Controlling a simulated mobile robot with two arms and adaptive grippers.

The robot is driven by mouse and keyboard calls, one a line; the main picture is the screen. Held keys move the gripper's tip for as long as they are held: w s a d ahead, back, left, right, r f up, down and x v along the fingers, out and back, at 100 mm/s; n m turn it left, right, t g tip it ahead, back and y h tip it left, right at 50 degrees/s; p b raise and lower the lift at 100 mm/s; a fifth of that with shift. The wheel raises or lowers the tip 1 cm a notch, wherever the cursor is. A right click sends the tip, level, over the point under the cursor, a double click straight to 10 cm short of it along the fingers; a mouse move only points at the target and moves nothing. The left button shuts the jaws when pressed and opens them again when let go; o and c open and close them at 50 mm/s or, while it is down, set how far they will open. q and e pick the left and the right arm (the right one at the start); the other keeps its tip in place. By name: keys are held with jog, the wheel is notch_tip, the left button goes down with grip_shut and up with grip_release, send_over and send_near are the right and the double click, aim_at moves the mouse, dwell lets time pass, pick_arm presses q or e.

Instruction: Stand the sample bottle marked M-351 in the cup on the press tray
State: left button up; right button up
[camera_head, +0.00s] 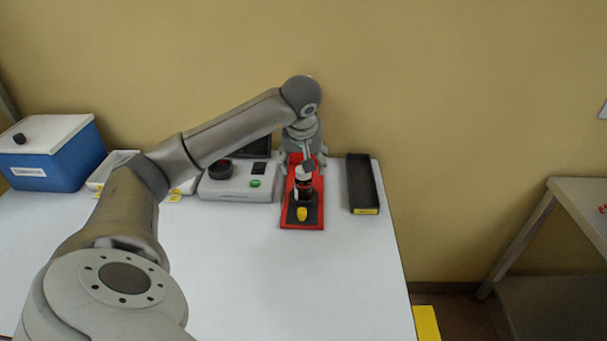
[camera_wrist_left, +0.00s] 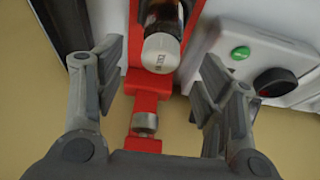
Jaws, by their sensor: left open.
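The sample bottle (camera_head: 304,187) is dark with a white top and looks upright on the dark tray of the red press (camera_head: 287,215). In the left wrist view the bottle (camera_wrist_left: 161,50) shows its pale top with small dark lettering that I cannot read surely. My left gripper (camera_head: 304,161) is at the far end of the press, behind the bottle. In the left wrist view its fingers (camera_wrist_left: 158,78) are spread wide, with the bottle beyond and between them, apart from both. The cup is hidden, so I cannot tell whether the bottle sits in it. My right gripper is out of view.
A yellow piece (camera_head: 302,214) is at the press's front. A grey device (camera_head: 232,189) with a green button (camera_head: 255,183) stands left of it. A long black tray (camera_head: 362,180) lies right. A blue box (camera_head: 60,165) is far left. The front table (camera_head: 290,285) is clear.

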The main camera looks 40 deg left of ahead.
pick_arm(q)
jog(key=shift+v, duration=2.25)
